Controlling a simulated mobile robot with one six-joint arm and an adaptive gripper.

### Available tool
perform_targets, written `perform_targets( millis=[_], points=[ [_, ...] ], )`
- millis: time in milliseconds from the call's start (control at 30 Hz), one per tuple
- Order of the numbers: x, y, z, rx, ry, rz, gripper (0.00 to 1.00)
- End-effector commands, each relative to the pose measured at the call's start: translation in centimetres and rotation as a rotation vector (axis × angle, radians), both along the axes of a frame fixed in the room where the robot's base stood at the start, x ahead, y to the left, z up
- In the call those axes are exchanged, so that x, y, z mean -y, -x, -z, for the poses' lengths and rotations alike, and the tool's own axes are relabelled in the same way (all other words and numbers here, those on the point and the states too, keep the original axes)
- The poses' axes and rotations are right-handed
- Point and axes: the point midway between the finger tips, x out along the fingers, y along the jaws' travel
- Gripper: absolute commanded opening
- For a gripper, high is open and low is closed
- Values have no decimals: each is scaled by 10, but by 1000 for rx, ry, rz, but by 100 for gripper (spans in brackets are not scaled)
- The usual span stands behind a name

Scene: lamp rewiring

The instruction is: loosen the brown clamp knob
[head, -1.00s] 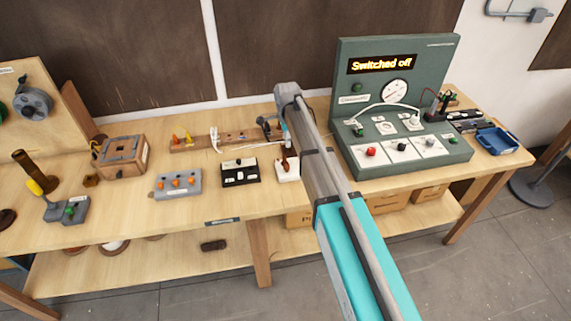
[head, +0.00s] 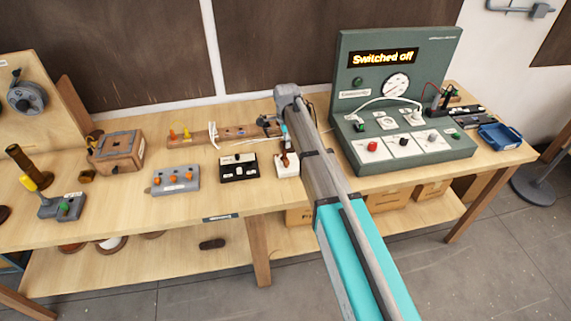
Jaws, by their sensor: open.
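A white block (head: 287,170) sits on the bench just left of my arm. A small brown part (head: 284,158) stands on it, and it looks like the brown clamp knob, though it is too small to be sure. My gripper (head: 284,143) points down right above this brown part, at the end of my grey and teal arm. Its fingers are small and partly hidden by the arm, and the jaws are open. I cannot tell whether they touch or surround the brown part.
A black-and-white block (head: 238,168) and a grey block with orange knobs (head: 175,180) stand to the left. A wooden rail (head: 205,136) lies behind. The green test panel (head: 384,120), reading "Switched off", stands close right of my arm. The front bench strip is clear.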

Motion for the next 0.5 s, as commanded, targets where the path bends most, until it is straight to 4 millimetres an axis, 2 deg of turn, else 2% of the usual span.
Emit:
perform_targets(
  millis=[33,500],
  points=[
    [0,0,8,0,0,0,51],
    [-1,0,44,0,0,-1,51]
  ],
)
